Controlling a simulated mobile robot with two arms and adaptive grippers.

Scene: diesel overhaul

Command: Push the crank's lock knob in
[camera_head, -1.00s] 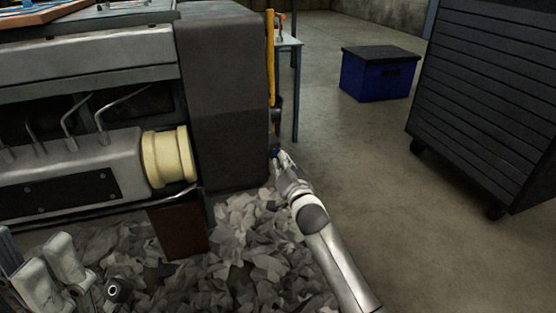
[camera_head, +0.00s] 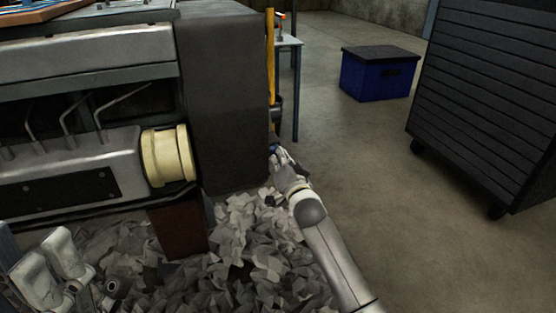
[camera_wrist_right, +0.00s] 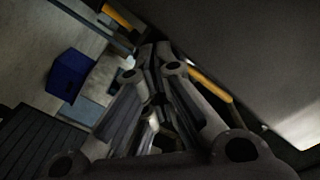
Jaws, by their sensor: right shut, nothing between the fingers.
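The crank shows as a yellow bar (camera_head: 270,60) standing upright along the right side of the grey engine end housing (camera_head: 222,100). Yellow parts also show beside the fingers in the right wrist view (camera_wrist_right: 210,86). My right gripper (camera_head: 275,153) is shut and empty, its tips at the housing's right edge below the yellow bar. A small bluish spot shows at the tips; I cannot tell whether it is the lock knob or whether the fingers touch it. Pale parts of my left gripper (camera_head: 70,265) are at the lower left, its fingers unclear.
A cream cylinder (camera_head: 168,156) sticks out of the engine, left of the housing. Grey rubble (camera_head: 240,250) covers the floor below. A small table (camera_head: 289,42) stands behind the housing. A blue box (camera_head: 378,75) and a dark wheeled cabinet (camera_head: 485,100) are at right, with open floor between.

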